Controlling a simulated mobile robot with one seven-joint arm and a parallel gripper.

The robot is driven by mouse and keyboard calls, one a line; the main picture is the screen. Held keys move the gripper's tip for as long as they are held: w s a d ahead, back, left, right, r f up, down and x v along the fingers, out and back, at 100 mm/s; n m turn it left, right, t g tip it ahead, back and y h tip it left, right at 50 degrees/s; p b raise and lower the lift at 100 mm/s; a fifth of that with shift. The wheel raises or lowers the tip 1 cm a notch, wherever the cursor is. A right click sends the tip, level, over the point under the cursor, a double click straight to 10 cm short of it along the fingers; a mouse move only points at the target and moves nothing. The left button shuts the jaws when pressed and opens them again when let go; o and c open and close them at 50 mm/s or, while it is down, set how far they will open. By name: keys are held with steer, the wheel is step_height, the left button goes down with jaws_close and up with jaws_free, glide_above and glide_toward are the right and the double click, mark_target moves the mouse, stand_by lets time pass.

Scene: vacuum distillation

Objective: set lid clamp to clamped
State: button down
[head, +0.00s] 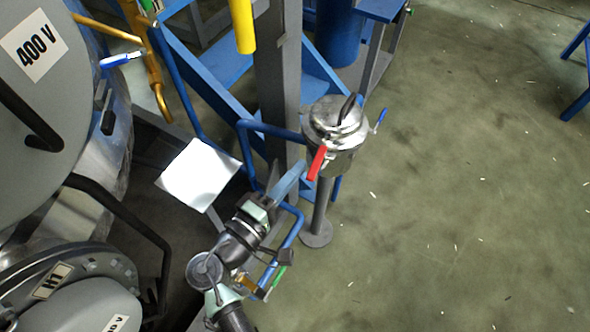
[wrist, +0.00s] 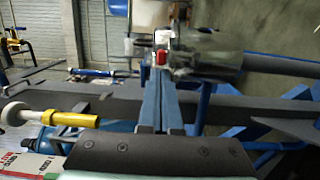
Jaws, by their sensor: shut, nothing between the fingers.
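A shiny metal pot (head: 330,138) with a round lid (head: 325,113) stands on a grey post. A red lever (head: 317,163) hangs at its near side, and a small blue lever (head: 381,117) sticks out on its right. I cannot tell for sure which lever is the lid clamp. My gripper (head: 302,167) is shut and empty, with its tips just left of the red lever. In the wrist view, my gripper (wrist: 160,70) points at the red lever (wrist: 161,57) beside the blurred pot (wrist: 205,55). Whether the tips touch the lever is unclear.
A blue pipe (head: 265,128) and a grey column (head: 280,80) stand left of the pot. A large grey tank marked 400 V (head: 50,90) and a white panel (head: 198,174) are further left. The floor (head: 460,200) on the right is clear.

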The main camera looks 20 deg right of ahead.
stand_by(0.4)
steer(key=shift+s+d+n+t, duration=0.15)
steer(key=shift+s+n+t, duration=0.15)
steer(key=shift+t, duration=0.1)
